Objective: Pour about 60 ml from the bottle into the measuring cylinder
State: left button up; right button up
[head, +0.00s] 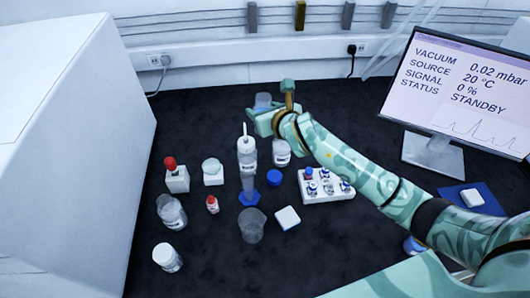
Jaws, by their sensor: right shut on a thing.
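My right gripper (266,119) reaches over the back of the dark bench and is shut on a pale, translucent vessel (262,101). Only its upper part shows beyond the gripper; I cannot tell whether it is upright or whether it is the bottle. The measuring cylinder (249,184) stands on a blue foot in the middle of the bench, in front of the gripper and apart from it. A white-nozzled bottle (247,155) overlaps its upper part in the picture, so the cylinder's level cannot be read. My left gripper is not in view.
A labelled clear bottle (281,154) and a blue cap (274,178) are right of the cylinder. A beaker (252,227) stands in front. A white vial rack (325,187) and a monitor (455,95) are to the right. Jars and a red-topped item (176,175) stand left.

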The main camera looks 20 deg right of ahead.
jog(key=shift+w+f+n, duration=0.3)
jog(key=shift+w+f, duration=0.1)
jog(key=shift+w, duration=0.15)
notch_tip(320, 180, down, 14)
jog(key=s+d+n+g+y+p, duration=0.1)
jog(key=n+g+y+p, duration=0.1)
jog(key=n+y, duration=0.25)
jog(key=s+a+n+p, duration=0.1)
jog(key=s+a+r+n+p, duration=0.1)
jog(key=n+p, duration=0.1)
jog(key=s+a+r+n+p, duration=0.1)
jog(key=s+p, duration=0.1)
jog(key=shift+a+r, duration=0.1)
jog(key=shift+r, duration=0.15)
jog(key=shift+s+a+r+n+p, duration=0.2)
jog(key=shift+r+n+p, duration=0.35)
jog(key=shift+p, duration=0.3)
